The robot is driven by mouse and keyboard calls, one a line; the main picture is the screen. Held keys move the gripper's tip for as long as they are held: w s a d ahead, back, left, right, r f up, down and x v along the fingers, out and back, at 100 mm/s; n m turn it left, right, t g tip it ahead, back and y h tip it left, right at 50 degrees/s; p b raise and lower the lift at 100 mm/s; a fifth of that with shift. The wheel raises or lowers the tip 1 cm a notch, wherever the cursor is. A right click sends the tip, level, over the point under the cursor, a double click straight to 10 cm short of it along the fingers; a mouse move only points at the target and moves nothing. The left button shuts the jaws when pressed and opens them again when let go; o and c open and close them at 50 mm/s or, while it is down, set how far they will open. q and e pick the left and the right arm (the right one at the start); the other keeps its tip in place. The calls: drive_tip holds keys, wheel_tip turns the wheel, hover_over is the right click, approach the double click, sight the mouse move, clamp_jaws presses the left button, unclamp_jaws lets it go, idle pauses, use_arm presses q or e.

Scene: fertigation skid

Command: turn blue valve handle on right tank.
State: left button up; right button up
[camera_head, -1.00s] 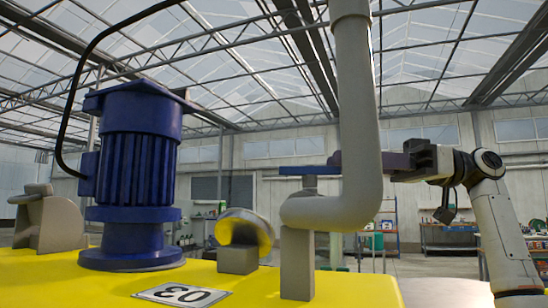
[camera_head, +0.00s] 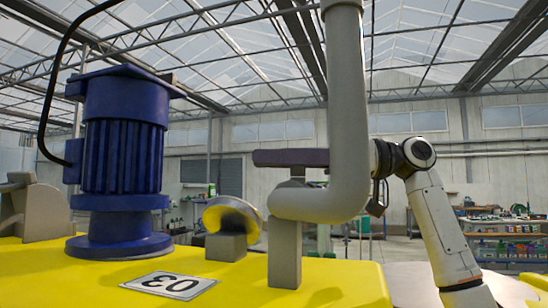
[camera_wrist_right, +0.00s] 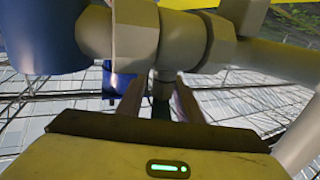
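My right gripper (camera_head: 290,157) shows as a dark purple-brown finger bar in the head view. It reaches left from behind the grey pipe, just above a short grey valve stem (camera_head: 298,174). The blue handle is not clearly visible there; the gripper seems to cover it. In the right wrist view the two fingers (camera_wrist_right: 160,103) stand apart, with a grey stem (camera_wrist_right: 163,86) showing between their tips. A small blue patch (camera_wrist_right: 122,80) lies beside the left finger; I cannot tell whether it is the handle. My left gripper is not in view.
The thick grey bent pipe (camera_head: 347,110) stands in front of my right wrist. Shelves (camera_head: 505,245) stand far right.

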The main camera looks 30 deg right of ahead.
clamp_jaws()
drive_tip(key=shift+w+d+f+m+t+h+b, duration=0.1)
drive_tip(key=shift+m+t+h+b, duration=0.15)
drive_tip(key=shift+m+t+h, duration=0.3)
drive_tip(key=shift+w+d+m+t+h+b, duration=0.1)
drive_tip(key=shift+m+t+h+b, duration=0.15)
drive_tip(key=shift+m+t, duration=0.35)
drive_tip(key=shift+w+d+m+t+h, duration=0.15)
drive_tip(key=shift+w+m+t+h, duration=0.05)
drive_tip(key=shift+m+t+h, duration=0.55)
drive_tip(key=shift+w+d+m+t+h, duration=0.15)
drive_tip(key=shift+m+t+h, duration=0.25)
drive_tip(key=shift+t+h, duration=0.4)
drive_tip(key=shift+y, duration=0.25)
unclamp_jaws()
drive_tip(key=b+v, duration=0.2)
drive_tip(key=v, duration=0.8)
drive_tip(key=shift+s, duration=0.15)
